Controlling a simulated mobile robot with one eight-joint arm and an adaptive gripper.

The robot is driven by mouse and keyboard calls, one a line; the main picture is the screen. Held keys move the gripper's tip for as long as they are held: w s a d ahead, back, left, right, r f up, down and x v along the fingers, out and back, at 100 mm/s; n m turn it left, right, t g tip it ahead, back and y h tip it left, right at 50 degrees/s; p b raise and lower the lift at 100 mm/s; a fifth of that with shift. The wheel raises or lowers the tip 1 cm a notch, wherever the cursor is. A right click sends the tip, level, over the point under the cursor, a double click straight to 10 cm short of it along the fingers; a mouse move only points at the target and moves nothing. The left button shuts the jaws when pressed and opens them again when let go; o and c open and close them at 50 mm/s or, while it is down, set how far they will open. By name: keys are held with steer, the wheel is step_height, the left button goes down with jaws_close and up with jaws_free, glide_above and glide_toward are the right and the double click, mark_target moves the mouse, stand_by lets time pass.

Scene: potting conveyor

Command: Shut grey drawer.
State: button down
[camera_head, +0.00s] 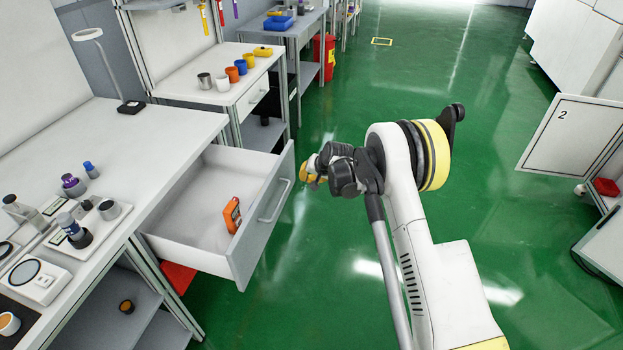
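The grey drawer (262,232) is pulled well out from under the white worktop on the left. Its front panel faces right and carries a light bar handle (275,201). An orange device with a small dark face (232,215) lies inside the drawer near the front panel. My gripper (308,176) is just to the right of the drawer front, near the upper end of the handle, and seems apart from it. My wrist hides most of the gripper, so I cannot see whether its fingers are open or shut.
The worktop (150,135) holds bottles, a scale (36,279) and a lamp (90,36). A second bench (210,85) with several cups stands behind. A red bin (324,58) is farther back. A white panel marked 2 (568,136) stands right. Green floor (500,200) is clear between.

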steer(key=w+a, duration=0.1)
steer(key=a+f+b, duration=0.1)
steer(key=a, duration=0.1)
steer(key=w+a+b, duration=0.1)
steer(key=shift+w+a+f, duration=0.25)
steer(key=shift+w+f, duration=0.1)
steer(key=shift+f, duration=0.05)
